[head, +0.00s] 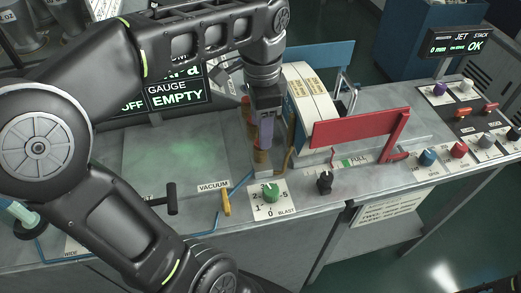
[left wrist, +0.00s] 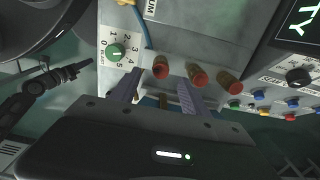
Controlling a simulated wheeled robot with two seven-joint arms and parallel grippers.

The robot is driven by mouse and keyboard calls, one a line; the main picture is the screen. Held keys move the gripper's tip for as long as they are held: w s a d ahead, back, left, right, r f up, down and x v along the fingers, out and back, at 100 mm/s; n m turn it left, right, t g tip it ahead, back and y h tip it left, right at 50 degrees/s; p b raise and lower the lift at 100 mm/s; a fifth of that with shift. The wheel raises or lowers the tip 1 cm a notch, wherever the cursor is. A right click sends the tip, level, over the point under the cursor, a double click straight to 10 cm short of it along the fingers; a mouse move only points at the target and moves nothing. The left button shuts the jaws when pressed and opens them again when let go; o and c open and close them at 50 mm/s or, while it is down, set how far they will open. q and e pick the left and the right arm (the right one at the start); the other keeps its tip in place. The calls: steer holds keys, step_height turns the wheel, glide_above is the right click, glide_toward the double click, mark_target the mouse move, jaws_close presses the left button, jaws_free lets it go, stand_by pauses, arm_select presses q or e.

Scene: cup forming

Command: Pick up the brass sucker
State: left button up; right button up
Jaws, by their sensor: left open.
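My left gripper (head: 265,132) hangs down at the bench's middle, beside the red and white machine. In the left wrist view its two fingers (left wrist: 158,92) stand apart, open. Several short brass-brown pieces with reddish ends stand in a row just beyond the fingers; the left one (left wrist: 161,68) lines up with the gap, and the middle one (left wrist: 197,76) and right one (left wrist: 229,84) lie to the right. A small brass-coloured bit (left wrist: 163,101) shows between the fingers; I cannot tell which part it is. In the head view the gripper partly hides brass-brown pieces (head: 260,158).
A green dial (head: 270,193) and a yellow vacuum lever (head: 226,203) stand on the bench near the gripper. A red bar (head: 358,130) and white machine drum (head: 311,98) are close on the right. A gauge screen (head: 177,95) reads EMPTY.

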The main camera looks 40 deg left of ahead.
mark_target(258, 153)
arm_select(q)
steer(key=shift+a+f+p, duration=0.1)
steer(key=shift+f+p, duration=0.55)
steer(key=shift+f, duration=2)
jaws_close()
